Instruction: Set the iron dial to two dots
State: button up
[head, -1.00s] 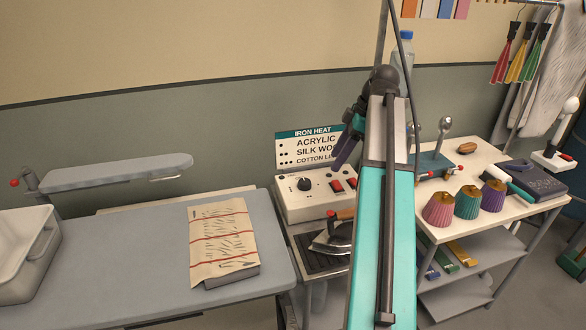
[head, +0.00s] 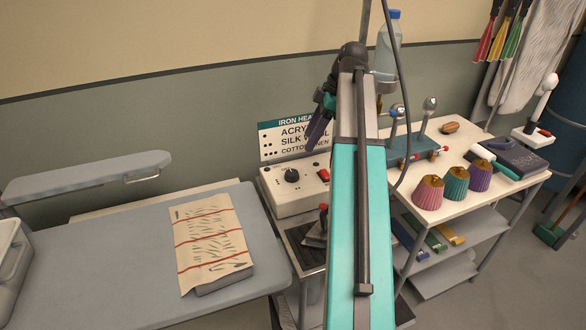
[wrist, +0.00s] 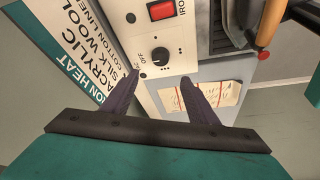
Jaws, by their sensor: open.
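The iron dial (head: 292,175) is a black round knob on the white control box (head: 297,203). In the wrist view the dial (wrist: 160,56) shows a pale mark, with "OFF" lettering and small marks printed around it; I cannot tell which setting it points to. The IRON HEAT sign (head: 281,131) stands behind the box, with dots beside ACRYLIC, SILK WOOL and COTTON LINEN; my arm hides its right part. My gripper (head: 316,132) is above the box. In the wrist view my gripper (wrist: 161,78) is open and empty, its fingertips apart from the dial and below it in the picture.
A red switch (head: 324,175) is beside the dial. The iron (head: 315,236) sits below the box, partly hidden by my arm. A white table (head: 468,145) with lampshade-like pleated pieces (head: 455,184) is at right.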

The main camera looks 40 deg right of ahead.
aim_at(292, 172)
jog(key=shift+p+x, duration=1.65)
jog(key=shift+x, duration=5.1)
jog(key=shift+c, duration=0.5)
